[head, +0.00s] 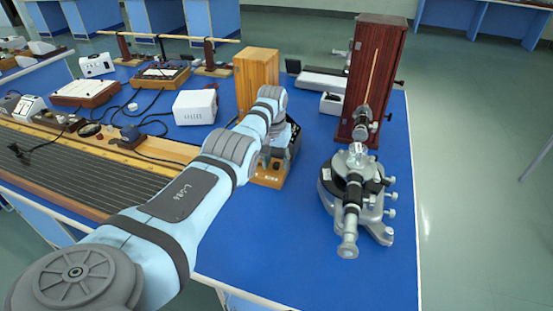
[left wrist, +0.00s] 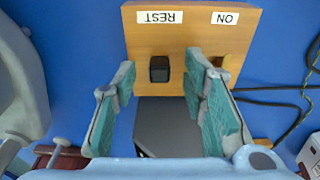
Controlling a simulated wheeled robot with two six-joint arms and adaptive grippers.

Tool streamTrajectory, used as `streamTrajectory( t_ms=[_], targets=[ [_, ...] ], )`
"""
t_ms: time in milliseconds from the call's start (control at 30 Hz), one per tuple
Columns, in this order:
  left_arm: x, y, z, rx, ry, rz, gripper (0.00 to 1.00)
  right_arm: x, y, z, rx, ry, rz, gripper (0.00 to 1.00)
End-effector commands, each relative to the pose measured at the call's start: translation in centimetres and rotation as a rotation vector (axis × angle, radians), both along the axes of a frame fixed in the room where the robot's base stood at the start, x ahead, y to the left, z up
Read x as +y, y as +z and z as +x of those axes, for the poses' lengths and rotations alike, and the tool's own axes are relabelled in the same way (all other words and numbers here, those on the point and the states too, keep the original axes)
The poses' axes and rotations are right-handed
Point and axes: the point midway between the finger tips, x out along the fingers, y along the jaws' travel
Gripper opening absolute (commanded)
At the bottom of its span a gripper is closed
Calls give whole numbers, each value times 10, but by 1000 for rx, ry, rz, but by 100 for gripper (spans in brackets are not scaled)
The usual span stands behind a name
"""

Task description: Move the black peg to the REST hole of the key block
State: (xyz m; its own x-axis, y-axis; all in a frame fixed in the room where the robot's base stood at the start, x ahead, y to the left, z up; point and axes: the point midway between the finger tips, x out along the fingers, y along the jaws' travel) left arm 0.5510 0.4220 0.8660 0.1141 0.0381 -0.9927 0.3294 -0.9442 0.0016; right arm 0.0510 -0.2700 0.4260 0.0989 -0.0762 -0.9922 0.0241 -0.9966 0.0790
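The key block (left wrist: 142,40) is a wooden block with a REST label (left wrist: 159,17) and an ON label (left wrist: 225,18), both upside down in the left wrist view. It also shows in the head view (head: 268,180), partly behind my left arm. The black peg (left wrist: 159,69) shows as a dark square at the REST position, in line with that label. How deep it sits cannot be told. My left gripper (left wrist: 160,64) is open, its fingers on both sides of the peg with gaps. A brass-coloured part (left wrist: 222,62) at the ON position is partly hidden by a finger. My right gripper is out of view.
A dark grey panel (left wrist: 165,125) lies between the fingers, beside the wood. A spectrometer (head: 354,190) and a tall dark-red wooden case (head: 374,80) stand to the right. A wooden box (head: 257,68) and a white box (head: 195,107) stand behind. Blue tabletop is clear in front.

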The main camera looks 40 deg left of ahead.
Motion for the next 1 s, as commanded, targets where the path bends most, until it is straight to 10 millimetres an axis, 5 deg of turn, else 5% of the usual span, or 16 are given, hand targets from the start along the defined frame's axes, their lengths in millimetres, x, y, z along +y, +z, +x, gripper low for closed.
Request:
streamTrajectory(
  t_ms=[167, 533, 1000],
  targets=[
    [0, 20, -1, -5, 0, 2, 39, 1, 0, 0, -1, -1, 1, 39],
    [-4, 111, -12, -2, 0, 0, 39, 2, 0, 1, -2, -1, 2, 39],
    [-4, 119, -14, 0, 0, 0, 39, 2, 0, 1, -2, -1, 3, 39]
  ],
)
